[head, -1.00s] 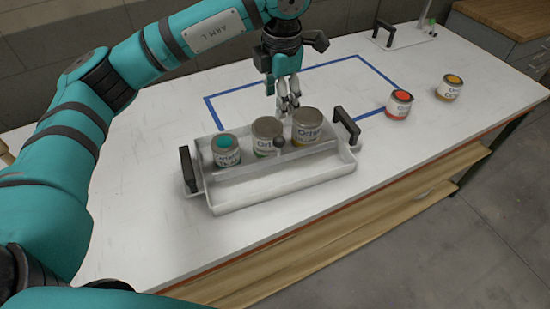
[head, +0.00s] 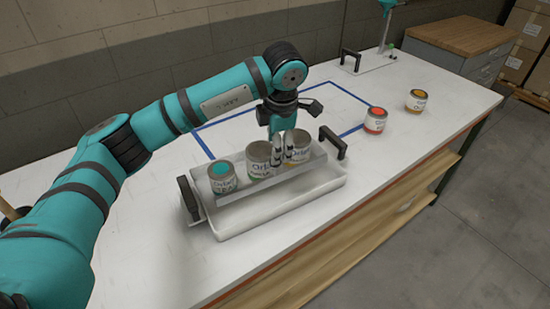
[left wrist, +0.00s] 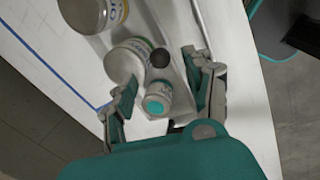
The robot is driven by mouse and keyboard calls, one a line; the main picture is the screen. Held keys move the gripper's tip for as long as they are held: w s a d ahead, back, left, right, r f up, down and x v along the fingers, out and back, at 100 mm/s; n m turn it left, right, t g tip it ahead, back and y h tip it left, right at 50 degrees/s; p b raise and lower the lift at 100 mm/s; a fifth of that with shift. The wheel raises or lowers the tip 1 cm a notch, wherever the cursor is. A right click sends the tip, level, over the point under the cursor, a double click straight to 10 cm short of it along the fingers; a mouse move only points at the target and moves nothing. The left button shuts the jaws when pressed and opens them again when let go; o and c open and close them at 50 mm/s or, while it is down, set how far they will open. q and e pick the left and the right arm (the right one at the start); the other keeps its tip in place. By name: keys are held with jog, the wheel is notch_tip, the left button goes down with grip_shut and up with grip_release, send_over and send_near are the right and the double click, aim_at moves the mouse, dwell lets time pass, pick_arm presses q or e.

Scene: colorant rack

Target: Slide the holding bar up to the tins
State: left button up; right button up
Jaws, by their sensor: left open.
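The pale grey holding bar (head: 262,187) runs lengthwise in the white tray (head: 290,207), along the front of the tins. Three tins stand in a row behind it: a small teal-topped tin (head: 222,178), a middle tin (head: 258,158) and a right tin (head: 298,143). I cannot tell whether the bar touches them. My left gripper (head: 283,161) is open, pointing down at the bar between the middle and right tins. The bar's dark round knob (left wrist: 158,58) shows near the gap between the fingers in the left wrist view. My right gripper is out of view.
The tray has black handles at its left (head: 188,198) and right (head: 332,142) ends. A blue outline (head: 330,84) marks the table behind. A red-topped tin (head: 375,120) and a yellow-topped tin (head: 416,100) stand apart to the right. The table between is clear.

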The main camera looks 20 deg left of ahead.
aim_at(275, 170)
pick_arm(q)
jog(key=f, duration=0.4)
jog(key=w+f+p, duration=0.1)
jog(key=shift+a+f, duration=0.25)
jog(key=shift+f, duration=0.5)
jog(key=shift+a+f, duration=0.1)
jog(key=shift+f, duration=0.15)
jog(key=shift+w, duration=0.1)
jog(key=c, duration=1.1)
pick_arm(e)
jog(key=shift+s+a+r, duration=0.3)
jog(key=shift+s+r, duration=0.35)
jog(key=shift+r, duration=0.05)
